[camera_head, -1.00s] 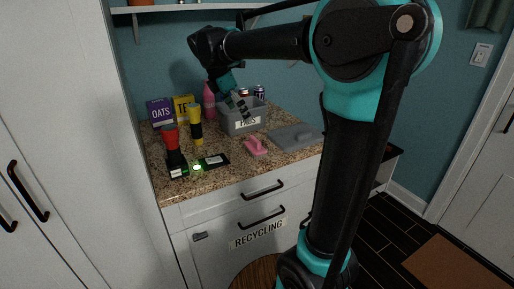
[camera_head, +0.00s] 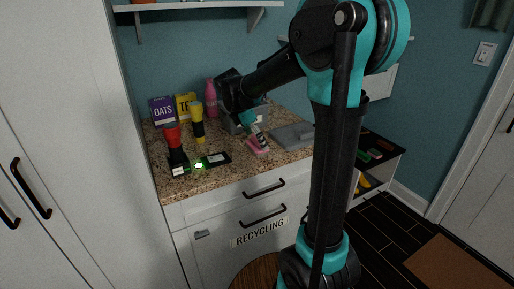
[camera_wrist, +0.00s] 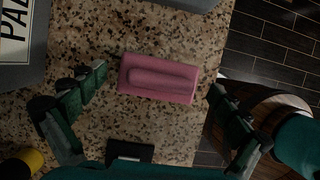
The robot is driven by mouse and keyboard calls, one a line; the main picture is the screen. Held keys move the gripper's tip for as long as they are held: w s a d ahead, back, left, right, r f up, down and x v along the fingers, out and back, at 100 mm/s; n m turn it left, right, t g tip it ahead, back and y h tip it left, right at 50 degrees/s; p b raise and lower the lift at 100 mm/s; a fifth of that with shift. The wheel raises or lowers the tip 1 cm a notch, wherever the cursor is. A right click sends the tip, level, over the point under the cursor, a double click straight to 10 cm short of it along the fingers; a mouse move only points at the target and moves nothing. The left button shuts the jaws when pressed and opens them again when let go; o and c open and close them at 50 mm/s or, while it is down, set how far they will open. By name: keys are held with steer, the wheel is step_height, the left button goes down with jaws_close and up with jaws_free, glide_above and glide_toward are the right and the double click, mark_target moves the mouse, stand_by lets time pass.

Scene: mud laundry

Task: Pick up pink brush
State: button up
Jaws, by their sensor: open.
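The pink brush (camera_wrist: 158,80) lies on the speckled granite counter, its raised handle facing up in the wrist view. In the head view the pink brush (camera_head: 257,147) shows near the counter's front edge, partly hidden by my gripper. My gripper (camera_head: 258,136) is above it. In the wrist view my gripper (camera_wrist: 152,88) is open, with one green finger left of the brush and one right of it. The fingers appear apart from the brush, and nothing is between them except the view of the brush below.
A red flashlight (camera_head: 173,143), a yellow-black flashlight (camera_head: 197,124), an oats box (camera_head: 162,111) and a pink bottle (camera_head: 211,98) stand left. A dark labelled item (camera_head: 213,160) lies in front.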

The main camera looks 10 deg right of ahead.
steer(key=shift+d+f, duration=0.15)
steer(key=shift+f, duration=0.25)
steer(key=c, duration=1)
steer(key=shift+c, duration=0.2)
steer(key=shift+r, duration=0.15)
